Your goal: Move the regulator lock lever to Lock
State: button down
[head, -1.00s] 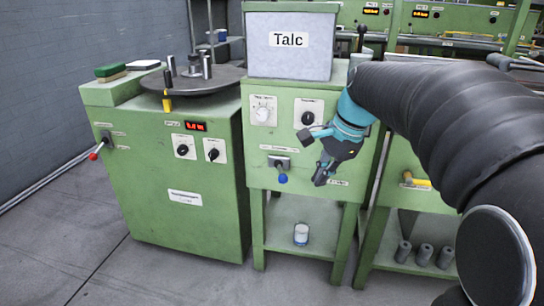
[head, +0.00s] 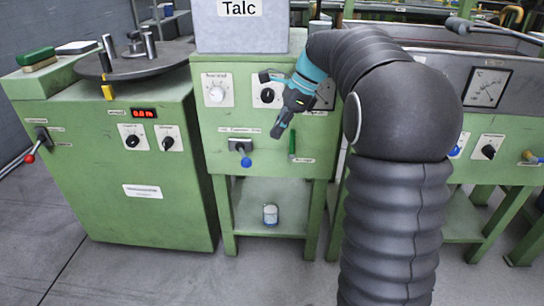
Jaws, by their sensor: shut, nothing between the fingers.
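My gripper (head: 277,132) hangs in front of the green Talc cabinet (head: 212,122), fingers together, pointing down and holding nothing. To its lower left, a lever with a blue ball (head: 246,161) hangs down from a grey plate (head: 240,145). A thin green upright handle (head: 292,143) is just to the right of the fingertips. The gripper looks apart from both, though depth is hard to judge. The small labels are unreadable, so I cannot tell which one is the regulator lock lever. Another lever with a red ball (head: 30,158) is on the left machine.
A white dial (head: 216,94) and a black knob (head: 267,95) sit above the levers. The left machine (head: 140,215) carries a round dark plate (head: 135,62). A white can (head: 270,214) stands on the lower shelf. Grey floor in front is clear.

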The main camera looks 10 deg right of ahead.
aim_at(243, 155)
jog(key=b+x, duration=0.1)
jog(key=x, duration=0.9)
jog(key=shift+b, duration=0.3)
jog(key=shift+a, duration=0.1)
